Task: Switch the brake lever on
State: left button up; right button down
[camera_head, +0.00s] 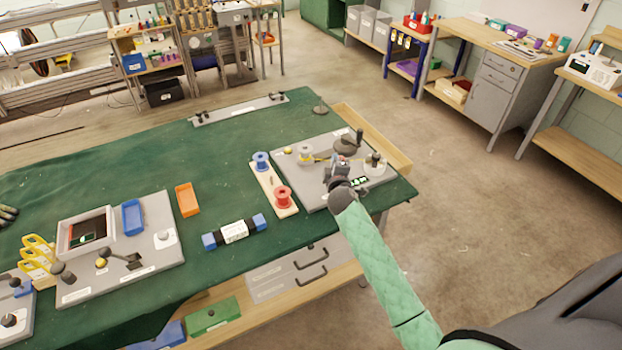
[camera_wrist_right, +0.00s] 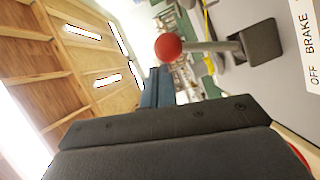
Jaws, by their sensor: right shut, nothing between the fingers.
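The brake lever (camera_wrist_right: 215,46) shows in the right wrist view as a metal rod with a red ball knob (camera_wrist_right: 168,46), rising from a dark square base (camera_wrist_right: 262,42). A white label (camera_wrist_right: 304,45) beside the base reads "OFF" and "BRAKE". My right gripper (camera_head: 340,168) is over the grey device board (camera_head: 312,195) at the table's right end. Its fingers (camera_wrist_right: 156,88) are shut and empty, close to the red knob in the wrist view; I cannot tell whether they touch it. In the head view my gripper largely hides the lever.
Spools on a wooden holder (camera_head: 265,189) stand left of the board. A black post (camera_head: 359,137) and a yellow thread are on it. A blue-ended roll (camera_head: 235,231), orange tray (camera_head: 187,199) and second grey board (camera_head: 155,255) lie farther left. Green cloth between is clear.

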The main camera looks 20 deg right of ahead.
pick_arm(q)
jog(key=shift+w, duration=0.2)
pick_arm(e)
jog(key=shift+d, duration=0.85)
pick_arm(q)
jog(key=shift+s+r, duration=0.15)
pick_arm(e)
jog(key=shift+w, duration=0.1)
